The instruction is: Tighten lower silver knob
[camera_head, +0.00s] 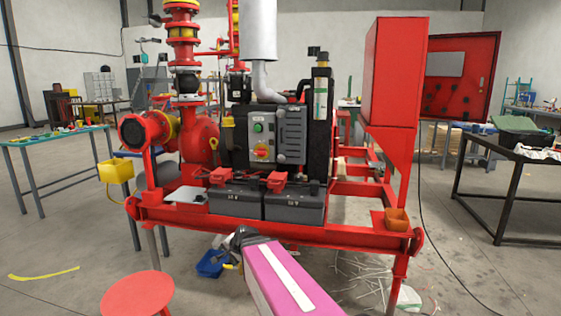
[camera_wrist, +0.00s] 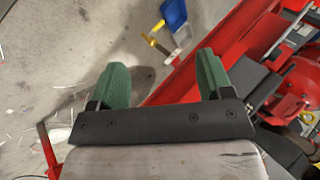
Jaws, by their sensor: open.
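The red pump skid (camera_head: 350,228) fills the middle of the head view, and its red frame crosses the wrist view diagonally (camera_wrist: 180,85). A grey control panel (camera_head: 289,138) sits on the black engine block, with a green button (camera_head: 257,127) and a red-and-yellow switch (camera_head: 261,151). My gripper (camera_wrist: 162,60) has two green fingers spread wide apart with nothing between them. In the head view my gripper is low, in front of the skid's front beam, partly hidden by my pink arm.
Two dark battery boxes (camera_head: 294,207) sit on the skid. A blue bin (camera_head: 211,264) lies on the floor near my gripper. A red stool (camera_head: 137,294) stands at front left. Tables stand left and right.

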